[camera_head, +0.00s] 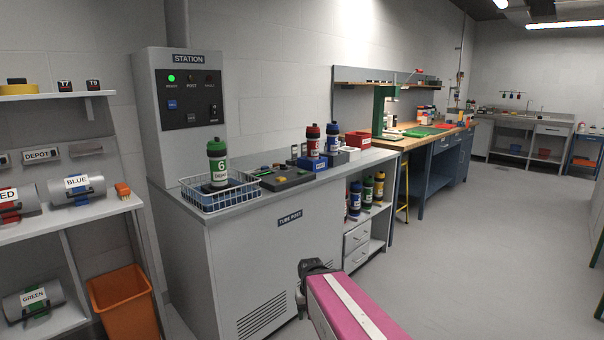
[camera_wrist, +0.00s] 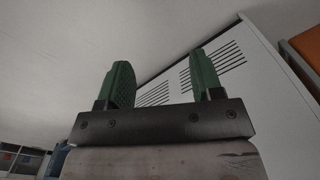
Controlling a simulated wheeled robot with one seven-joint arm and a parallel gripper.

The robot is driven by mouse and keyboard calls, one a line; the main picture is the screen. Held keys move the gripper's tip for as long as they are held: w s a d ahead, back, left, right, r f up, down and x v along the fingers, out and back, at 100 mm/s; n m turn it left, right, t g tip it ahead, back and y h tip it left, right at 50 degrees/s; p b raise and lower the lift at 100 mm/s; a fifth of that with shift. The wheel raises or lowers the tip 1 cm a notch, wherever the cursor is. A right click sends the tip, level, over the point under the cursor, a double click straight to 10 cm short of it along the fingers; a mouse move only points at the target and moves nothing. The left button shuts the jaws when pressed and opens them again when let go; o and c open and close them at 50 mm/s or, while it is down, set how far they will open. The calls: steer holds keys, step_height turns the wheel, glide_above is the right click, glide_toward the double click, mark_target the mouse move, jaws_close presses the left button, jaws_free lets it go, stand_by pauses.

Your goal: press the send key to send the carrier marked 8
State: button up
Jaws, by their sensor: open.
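The grey station cabinet (camera_head: 154,140) stands on the left end of the counter. Its dark panel (camera_head: 187,92) has a lit green lamp (camera_head: 171,78), small keys and a switch, including a blue key (camera_head: 172,104); their lettering is too small to read. A green-capped carrier (camera_head: 217,163) marked 6 stands upright in a wire basket.
A dark tray (camera_head: 286,180) lies on the tube post counter (camera_head: 240,212). Several carriers stand on the shelf (camera_head: 376,211) below. A depot rack (camera_head: 85,212) and an orange bin (camera_head: 123,302) are at left. The floor (camera_head: 470,240) at right is clear.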

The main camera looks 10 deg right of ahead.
jaws_close()
stand_by(1.6)
